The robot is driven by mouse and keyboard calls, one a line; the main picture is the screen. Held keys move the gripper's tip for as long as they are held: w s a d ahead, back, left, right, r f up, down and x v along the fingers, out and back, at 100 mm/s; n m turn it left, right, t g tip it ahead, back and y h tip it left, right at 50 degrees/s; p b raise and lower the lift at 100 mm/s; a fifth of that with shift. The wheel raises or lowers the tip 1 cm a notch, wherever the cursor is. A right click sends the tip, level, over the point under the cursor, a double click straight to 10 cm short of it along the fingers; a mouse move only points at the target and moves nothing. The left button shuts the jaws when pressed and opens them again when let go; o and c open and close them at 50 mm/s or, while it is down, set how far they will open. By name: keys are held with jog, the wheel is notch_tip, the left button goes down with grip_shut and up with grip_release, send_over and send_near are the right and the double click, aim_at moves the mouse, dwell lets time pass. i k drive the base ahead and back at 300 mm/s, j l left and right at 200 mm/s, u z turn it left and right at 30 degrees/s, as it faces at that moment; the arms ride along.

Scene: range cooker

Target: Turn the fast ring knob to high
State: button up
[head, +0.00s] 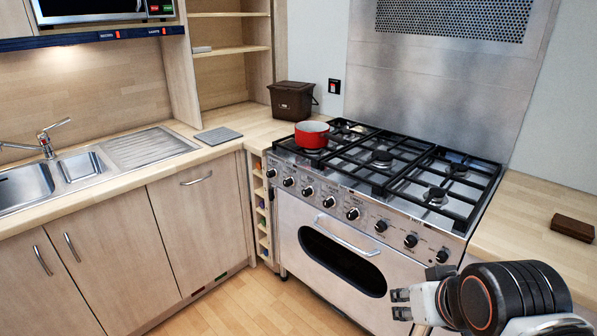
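The range cooker (290,215) stands right of centre in the head view. A row of several black knobs runs along its steel front panel, from a left-end knob (271,173) past a middle knob (352,213) to a right-end knob (442,256). The panel labels are too small to read, so I cannot tell which knob is the fast ring's. My gripper (401,304) is at the lower right, in front of the cooker's right side and below the right-end knobs in the picture. Its two fingers are apart with nothing between them. It appears clear of the knobs.
The oven door handle (347,236) sticks out below the knobs. A brown block (572,227) lies on the right counter. Wooden floor (260,308) is clear at the lower middle.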

aim_at(274, 172)
jog(key=i+j+z, duration=0.2)
jog(key=j+z, duration=0.2)
jog(key=j, duration=0.55)
jog(key=j+z, duration=0.4)
jog(key=j, duration=0.5)
jog(key=j+z, duration=0.1)
jog(key=j, duration=2.2)
